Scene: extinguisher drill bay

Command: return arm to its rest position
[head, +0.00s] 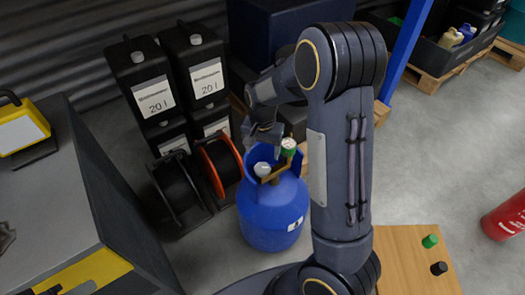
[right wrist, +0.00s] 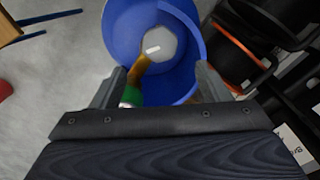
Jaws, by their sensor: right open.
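My right arm rises through the middle of the head view and bends over towards a blue gas cylinder (head: 268,222). My right gripper (head: 264,133) is just above the cylinder's collar. In the right wrist view the two fingers (right wrist: 160,82) are spread apart with nothing held, and the blue cylinder (right wrist: 120,25) is beyond them. Its brass valve (head: 275,172) carries a green knob (head: 288,147), which shows partly by the left finger in the right wrist view (right wrist: 131,97). I cannot tell whether finger and knob touch. My left gripper is not in view.
Black 20 l canisters (head: 150,90) and cable reels (head: 220,163) stand left of the cylinder. A grey cabinet (head: 50,200) fills the left. A wooden table (head: 405,265) with green and black caps is at bottom right, near a red extinguisher (head: 507,215). A blue post (head: 405,50) stands behind.

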